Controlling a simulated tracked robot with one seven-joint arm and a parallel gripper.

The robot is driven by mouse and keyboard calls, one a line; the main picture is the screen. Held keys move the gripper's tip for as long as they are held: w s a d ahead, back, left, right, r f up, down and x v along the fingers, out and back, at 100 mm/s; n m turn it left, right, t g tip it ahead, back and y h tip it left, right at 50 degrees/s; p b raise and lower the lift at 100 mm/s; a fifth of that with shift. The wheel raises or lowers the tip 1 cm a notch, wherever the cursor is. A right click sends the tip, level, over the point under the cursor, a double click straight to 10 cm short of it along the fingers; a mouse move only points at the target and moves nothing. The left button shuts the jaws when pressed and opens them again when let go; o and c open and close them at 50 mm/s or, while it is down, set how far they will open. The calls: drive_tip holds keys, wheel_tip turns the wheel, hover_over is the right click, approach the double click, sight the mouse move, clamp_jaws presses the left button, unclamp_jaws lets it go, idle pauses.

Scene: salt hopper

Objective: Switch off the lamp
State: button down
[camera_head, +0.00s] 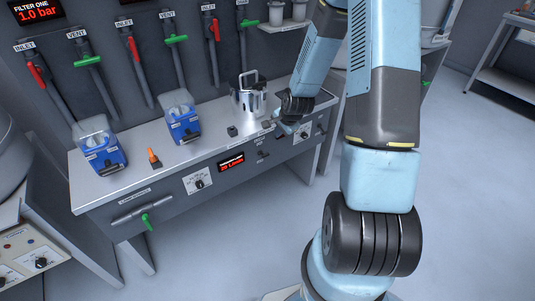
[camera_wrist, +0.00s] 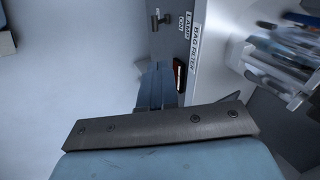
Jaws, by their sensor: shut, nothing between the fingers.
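The lamp switch (camera_wrist: 160,19) is a small dark lever on the grey bench front, beside a label reading LAMP ON, at the top of the wrist view. In the head view, a small dark lever (camera_head: 262,156) on the bench front looks like the same switch. My gripper (camera_wrist: 158,70) is shut and empty, its fingers close together. Its tips point toward the bench front and appear apart from the switch. In the head view my gripper (camera_head: 283,128) is at the bench's front edge, right of that lever, partly hidden by my arm.
The bench (camera_head: 135,182) carries blue units (camera_head: 182,122), a metal pot (camera_head: 250,101) and an orange-tipped item (camera_head: 154,158). A dial (camera_head: 199,182) and red display (camera_head: 231,162) are on the front. The floor before it is clear.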

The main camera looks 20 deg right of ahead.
sight(266, 155)
drive_tip(key=shift+m, duration=0.7)
wheel_tip(266, 155, down, 4)
drive_tip(key=shift+w+a+f, duration=0.15)
drive_tip(key=shift+f, duration=0.05)
drive_tip(key=shift+a+f, duration=0.1)
drive_tip(key=x, duration=1.3)
drive_tip(key=shift+w+a+f, duration=0.2)
drive_tip(key=shift+w+f, duration=0.05)
drive_tip(key=shift+w, duration=0.1)
